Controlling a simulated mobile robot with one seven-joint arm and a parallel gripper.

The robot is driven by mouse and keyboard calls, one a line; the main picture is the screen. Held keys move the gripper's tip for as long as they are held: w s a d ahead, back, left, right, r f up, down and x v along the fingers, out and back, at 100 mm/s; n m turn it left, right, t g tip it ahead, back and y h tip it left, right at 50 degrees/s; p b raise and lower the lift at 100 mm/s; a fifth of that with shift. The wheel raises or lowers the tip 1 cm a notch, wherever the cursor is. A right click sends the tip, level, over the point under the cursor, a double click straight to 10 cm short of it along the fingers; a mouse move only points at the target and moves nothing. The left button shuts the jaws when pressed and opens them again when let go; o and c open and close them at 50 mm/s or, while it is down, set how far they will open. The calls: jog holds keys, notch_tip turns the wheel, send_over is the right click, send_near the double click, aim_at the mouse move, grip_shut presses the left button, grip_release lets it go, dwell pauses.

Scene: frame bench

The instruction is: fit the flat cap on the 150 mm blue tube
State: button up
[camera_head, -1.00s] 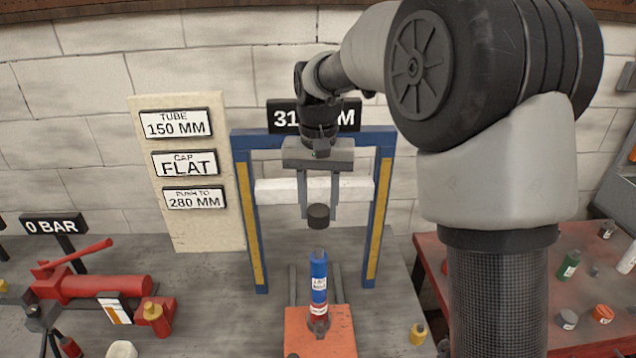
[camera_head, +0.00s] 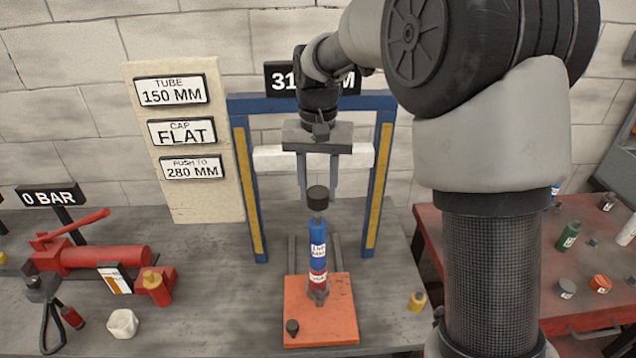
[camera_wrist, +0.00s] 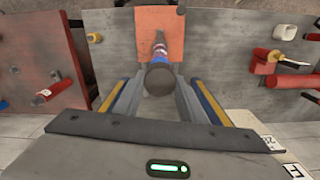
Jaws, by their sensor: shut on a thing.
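The blue tube (camera_head: 317,242) stands upright on a red lower part in the middle of the orange plate (camera_head: 338,322). A dark round flat cap (camera_head: 318,197) is between the fingertips of my gripper (camera_head: 319,190), which is shut on it. In the head view the cap appears directly over the tube's top, and I cannot tell whether they touch. In the wrist view the cap (camera_wrist: 159,78) hides most of the tube, and the red and blue side (camera_wrist: 159,48) shows just beyond it.
A blue and yellow frame (camera_head: 245,190) surrounds my gripper, with a pale crossbar behind. A red hand pump (camera_head: 95,258) with a hose is at left. A red table (camera_head: 480,270) with loose parts is at right. A yellow fitting (camera_head: 417,301) lies near the bench's right edge.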

aim_at(318, 215)
jog(key=shift+f+b, duration=0.3)
jog(key=shift+f, duration=0.4)
jog(key=shift+p, duration=0.5)
dwell(1.1)
jog(key=shift+f+b, duration=1.2)
jog(key=shift+f, duration=0.8)
jog(key=o, duration=1.2)
notch_tip(318, 215, up, 18)
jog(key=shift+f+p, duration=0.25)
jog(key=shift+p, duration=0.65)
jog(key=shift+s+r, duration=0.1)
